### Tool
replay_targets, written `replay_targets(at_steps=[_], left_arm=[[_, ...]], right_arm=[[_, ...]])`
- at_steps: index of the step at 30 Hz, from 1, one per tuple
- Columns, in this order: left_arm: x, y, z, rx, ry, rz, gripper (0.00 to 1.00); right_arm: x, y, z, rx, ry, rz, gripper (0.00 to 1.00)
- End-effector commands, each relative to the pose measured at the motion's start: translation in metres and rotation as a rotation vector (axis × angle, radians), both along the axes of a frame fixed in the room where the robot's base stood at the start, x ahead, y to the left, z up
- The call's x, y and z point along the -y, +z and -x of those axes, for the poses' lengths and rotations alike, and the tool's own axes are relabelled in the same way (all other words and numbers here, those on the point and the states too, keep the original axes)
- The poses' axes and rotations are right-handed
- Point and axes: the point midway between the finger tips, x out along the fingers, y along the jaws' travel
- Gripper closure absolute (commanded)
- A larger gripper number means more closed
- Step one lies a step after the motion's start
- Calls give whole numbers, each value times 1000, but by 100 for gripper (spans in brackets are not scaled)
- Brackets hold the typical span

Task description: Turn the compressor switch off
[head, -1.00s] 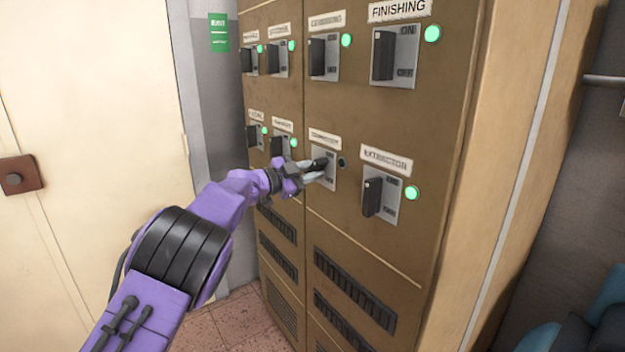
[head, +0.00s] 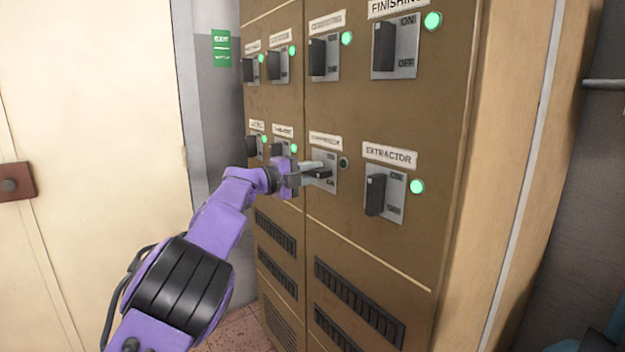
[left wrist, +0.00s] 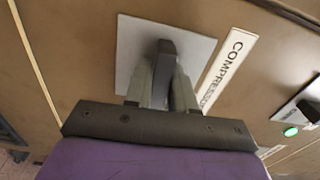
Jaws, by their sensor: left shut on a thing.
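The compressor switch is a dark lever on a grey plate (head: 329,158) in the lower row of the brown cabinet, under a label that reads COMPRESSOR in the left wrist view (left wrist: 222,70). My left gripper (head: 312,170) is at this switch. In the left wrist view its two fingers (left wrist: 162,85) stand on either side of the dark lever (left wrist: 166,60) and are shut on it. The small lamp (head: 344,164) beside the switch is dark. My right gripper is not in view.
The extractor switch (head: 375,194) with a lit green lamp (head: 417,187) is close on the right. The finishing switch (head: 384,46) and several others with green lamps are on the same cabinet (head: 400,110). A pale door (head: 90,120) is at the left.

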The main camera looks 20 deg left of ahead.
Motion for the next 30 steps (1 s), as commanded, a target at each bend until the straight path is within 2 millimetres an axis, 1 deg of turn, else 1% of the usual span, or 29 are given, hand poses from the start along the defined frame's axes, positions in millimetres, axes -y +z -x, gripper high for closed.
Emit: replay_targets(at_steps=[1, 6, 21, 22, 23, 30], left_arm=[[0, -2, 0, 8, 0, -12, 100], [0, -1, 0, 32, 0, -42, 100], [0, 0, 0, 40, 1, -55, 100], [0, 0, 0, 40, 1, -55, 66], [0, 0, 0, 40, 1, -55, 56], [0, 0, 0, 40, 0, -53, 55]], right_arm=[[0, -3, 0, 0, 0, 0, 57], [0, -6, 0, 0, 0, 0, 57], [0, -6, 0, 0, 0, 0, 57], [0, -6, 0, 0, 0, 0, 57], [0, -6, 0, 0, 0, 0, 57], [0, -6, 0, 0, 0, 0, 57]])
